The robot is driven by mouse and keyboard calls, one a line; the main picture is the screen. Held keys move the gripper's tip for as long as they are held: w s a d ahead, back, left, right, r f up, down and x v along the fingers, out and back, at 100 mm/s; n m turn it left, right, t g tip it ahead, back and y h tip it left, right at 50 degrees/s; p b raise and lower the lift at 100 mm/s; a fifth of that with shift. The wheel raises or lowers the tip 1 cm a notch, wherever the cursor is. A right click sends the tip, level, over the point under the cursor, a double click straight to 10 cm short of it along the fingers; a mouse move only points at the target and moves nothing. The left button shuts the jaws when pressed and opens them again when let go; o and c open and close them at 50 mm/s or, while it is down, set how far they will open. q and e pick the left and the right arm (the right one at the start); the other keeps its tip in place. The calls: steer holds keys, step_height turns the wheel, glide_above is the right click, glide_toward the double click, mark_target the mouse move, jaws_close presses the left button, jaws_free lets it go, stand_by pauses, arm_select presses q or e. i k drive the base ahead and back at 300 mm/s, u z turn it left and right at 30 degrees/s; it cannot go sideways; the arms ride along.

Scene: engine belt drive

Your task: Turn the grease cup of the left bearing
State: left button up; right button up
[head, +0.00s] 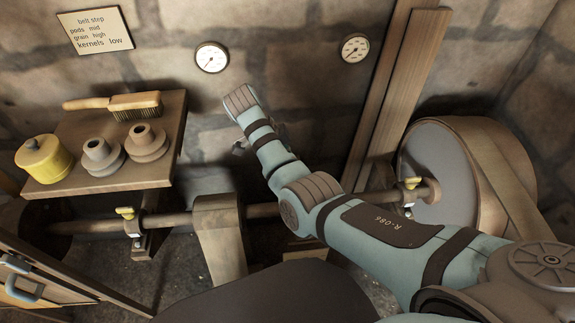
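The left bearing (134,228) sits on the long shaft (178,220) below the wooden shelf. Its small yellow grease cup (125,212) stands on top, in clear view. A second yellow grease cup (412,183) sits on the right bearing (408,197), near the big wheel. My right arm reaches in from the lower right, and its wrist is raised in front of the wall, up and right of the left grease cup. Only a small grey part of my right gripper (240,148) shows behind the wrist; its fingers are hidden. My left gripper is not in view.
The shelf (165,176) above the left bearing holds a yellow tin (44,160), two stepped pulleys (102,156) and a brush (135,104). Two gauges (211,57) hang on the wall.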

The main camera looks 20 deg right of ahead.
mark_target(128, 213)
steer(key=k, duration=1)
